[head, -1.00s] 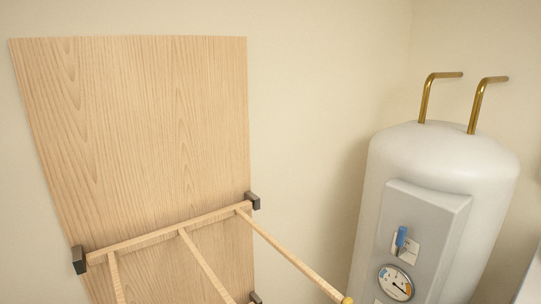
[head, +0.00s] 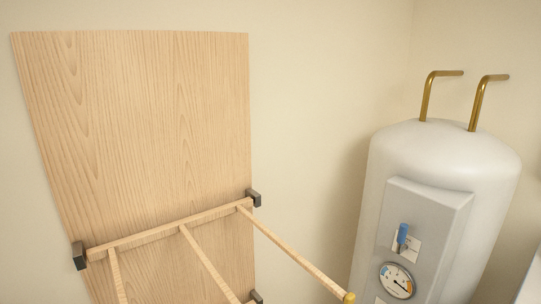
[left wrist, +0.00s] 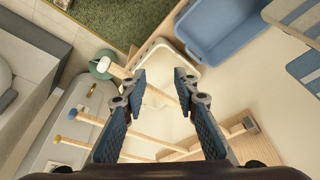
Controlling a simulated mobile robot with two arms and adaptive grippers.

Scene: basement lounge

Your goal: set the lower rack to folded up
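A wooden board (head: 150,120) is fixed to the wall in the head view. A rack of wooden bars (head: 210,265) juts out from it, hinged at dark brackets, with a yellow tip on its right bar. Another dark bracket (head: 257,297) shows below at the picture's bottom edge; any lower rack there is out of the head view. My left gripper (left wrist: 158,80) is open and empty in the left wrist view. Wooden bars pass behind and beside its fingers, one with a blue tip (left wrist: 72,113) and one with a yellow tip (left wrist: 57,139). I cannot tell which rack each belongs to. My right gripper is not in view.
A white water tank (head: 440,160) with brass pipes stands to the right of the board. The left wrist view shows a blue bin (left wrist: 225,40), a white container (left wrist: 165,55) and a green rug (left wrist: 100,20). Bare floor lies right of the gripper.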

